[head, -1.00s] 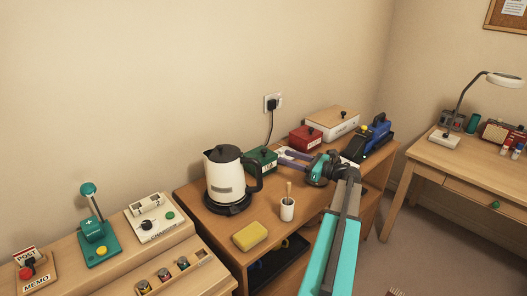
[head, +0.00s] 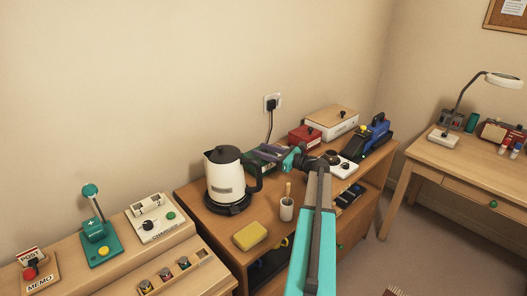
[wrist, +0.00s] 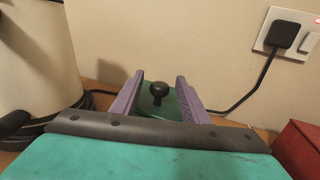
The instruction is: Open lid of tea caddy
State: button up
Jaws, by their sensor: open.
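A green box with a black knob on its lid, which I take to be the tea caddy (head: 254,164), stands beside the kettle; my gripper (head: 268,152) partly covers it in the head view. In the wrist view the green lid (wrist: 170,106) and its black knob (wrist: 158,91) lie between the purple fingers of my gripper (wrist: 160,82). The fingers are open, one on each side of the knob, with gaps to both. I cannot tell their height against the knob. The lid looks shut; the front of the box is hidden.
A white kettle (head: 225,177) stands close on the left, a red box (head: 304,136) on the right. A wall socket with a plug (head: 271,103) and its cord are behind. A cup with a stick (head: 287,208) and a yellow sponge (head: 251,236) lie nearer the front.

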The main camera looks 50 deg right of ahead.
jog(key=shift+c, duration=0.2)
grip_shut()
